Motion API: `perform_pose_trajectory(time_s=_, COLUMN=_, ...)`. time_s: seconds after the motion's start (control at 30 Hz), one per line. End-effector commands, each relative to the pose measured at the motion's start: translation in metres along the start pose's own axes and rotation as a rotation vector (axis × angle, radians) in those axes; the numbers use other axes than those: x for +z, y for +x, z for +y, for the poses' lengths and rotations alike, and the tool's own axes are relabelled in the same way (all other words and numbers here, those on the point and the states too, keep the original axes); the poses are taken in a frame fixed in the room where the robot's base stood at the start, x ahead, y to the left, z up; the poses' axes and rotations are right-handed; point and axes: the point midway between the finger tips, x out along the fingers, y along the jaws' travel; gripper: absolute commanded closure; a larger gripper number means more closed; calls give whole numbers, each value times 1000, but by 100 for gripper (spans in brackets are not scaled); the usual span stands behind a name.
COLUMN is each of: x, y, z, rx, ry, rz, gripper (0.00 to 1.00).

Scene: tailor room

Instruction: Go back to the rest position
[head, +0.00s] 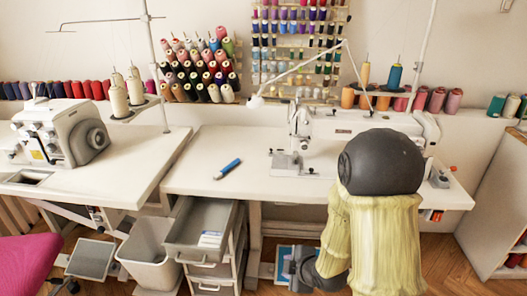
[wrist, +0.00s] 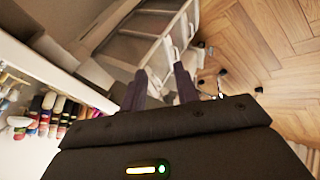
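My gripper (wrist: 160,90) shows in the wrist view as two dark fingers held apart, with nothing visible between them. In the head view my arm, in a pale yellow cover with a dark joint, stands in front of the right part of the sewing table (head: 262,180). The gripper (head: 296,266) hangs low there, below the tabletop and right of the drawer unit. Its fingertips are hard to make out in that view.
A blue tool (head: 228,168) lies on the tabletop. A drawer (head: 203,222) stands open with a white item inside, beside a grey bin (head: 148,250). A sewing machine (head: 345,130) stands behind my arm, an overlocker (head: 60,132) at left. Wooden floor (head: 440,265) is clear at right.

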Motion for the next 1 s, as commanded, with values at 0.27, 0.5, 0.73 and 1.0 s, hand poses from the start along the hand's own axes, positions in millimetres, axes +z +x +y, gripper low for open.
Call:
perform_pose_trajectory(time_s=0.27, x=38, y=-68, z=6, rx=-35, ry=601, rz=-300, gripper=69)
perform_pose_trajectory(time_s=0.5, x=44, y=-123, z=-12, rx=-39, ry=1082, rz=-478, gripper=69)
perform_pose_trajectory(time_s=0.73, x=36, y=-160, z=-30, rx=-45, ry=1416, rz=-584, gripper=69)
perform_pose_trajectory(time_s=1.0, x=20, y=-194, z=-12, rx=-51, ry=1480, rz=-608, gripper=69)
